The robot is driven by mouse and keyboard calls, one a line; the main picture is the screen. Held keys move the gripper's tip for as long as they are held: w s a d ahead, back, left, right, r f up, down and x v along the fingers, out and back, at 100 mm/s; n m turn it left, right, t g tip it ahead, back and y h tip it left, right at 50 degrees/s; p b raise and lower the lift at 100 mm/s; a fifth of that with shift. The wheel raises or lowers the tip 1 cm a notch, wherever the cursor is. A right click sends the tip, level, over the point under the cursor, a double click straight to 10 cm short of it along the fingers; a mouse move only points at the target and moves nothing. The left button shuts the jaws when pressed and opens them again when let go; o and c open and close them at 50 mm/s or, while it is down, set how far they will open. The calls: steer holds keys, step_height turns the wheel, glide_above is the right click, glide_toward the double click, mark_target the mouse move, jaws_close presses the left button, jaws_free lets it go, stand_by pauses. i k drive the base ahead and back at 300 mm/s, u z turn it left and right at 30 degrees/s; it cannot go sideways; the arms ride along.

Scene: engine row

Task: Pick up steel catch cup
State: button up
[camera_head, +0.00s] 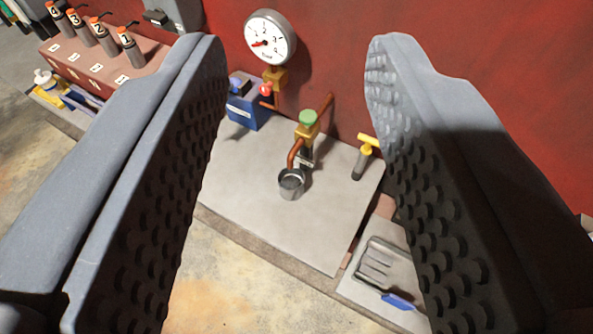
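The steel catch cup (291,186) is a small, shiny metal cup. It stands upright on a pale grey slab (252,205), just below the outlet of a copper pipe. My gripper (297,60) is open and empty. Its two grey, studded fingers stand wide apart at the left and right of the picture. The cup shows in the gap between them, farther away than the fingertips and touching neither. The inside of the cup is dark, and I cannot tell what it holds.
A green-capped brass valve (308,122) on copper pipe stands right behind the cup. A pressure gauge (270,38) is above it, on the red wall. A blue box (243,108) is at left, a yellow-handled tool (366,155) at right. The slab's front is clear.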

mark_target(291, 183)
steer(key=z, duration=1.9)
steer(key=k, duration=1.15)
steer(key=u, duration=1)
steer(key=i, duration=1)
